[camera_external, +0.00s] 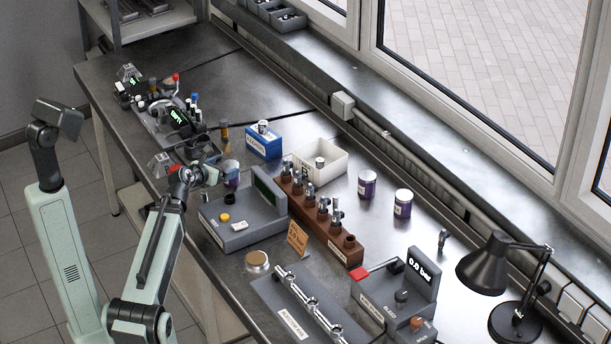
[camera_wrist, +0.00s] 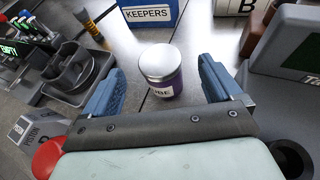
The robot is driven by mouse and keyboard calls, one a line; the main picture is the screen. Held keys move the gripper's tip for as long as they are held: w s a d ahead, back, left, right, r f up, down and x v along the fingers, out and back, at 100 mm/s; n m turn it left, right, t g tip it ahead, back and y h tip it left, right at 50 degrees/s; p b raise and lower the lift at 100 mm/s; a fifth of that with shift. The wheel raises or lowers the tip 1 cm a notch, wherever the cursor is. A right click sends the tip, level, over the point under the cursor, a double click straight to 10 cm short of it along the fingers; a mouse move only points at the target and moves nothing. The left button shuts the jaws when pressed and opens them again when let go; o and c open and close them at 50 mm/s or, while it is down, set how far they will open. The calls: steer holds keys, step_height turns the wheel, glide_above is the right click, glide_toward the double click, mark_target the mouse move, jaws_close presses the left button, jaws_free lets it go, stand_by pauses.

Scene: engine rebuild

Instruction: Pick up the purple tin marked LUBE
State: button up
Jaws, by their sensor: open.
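A purple tin with a silver lid (camera_wrist: 160,68) stands upright on the bench in the wrist view. Its white label reads "BE" at the end, the rest being cut off. My gripper (camera_wrist: 160,80) is open, with one blue finger on each side of the tin's near side and gaps between. In the external view the same tin (camera_external: 231,174) is partly hidden beside my gripper (camera_external: 214,168). Two similar purple tins, one (camera_external: 367,184) and another (camera_external: 403,203), stand farther right. Their labels are too small to read.
A blue KEEPERS box (camera_wrist: 150,14) stands behind the tin. A grey scale-like device (camera_external: 240,222) stands close on the right. A dark ring-shaped part (camera_wrist: 75,72) lies in a tray on the left. A brown rack (camera_external: 325,215) and white bin (camera_external: 333,157) stand beyond.

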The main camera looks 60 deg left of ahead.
mark_target(231, 165)
steer(key=shift+x, duration=3.75)
steer(key=shift+s+f, duration=0.1)
steer(key=shift+f, duration=0.05)
steer(key=c, duration=1.3)
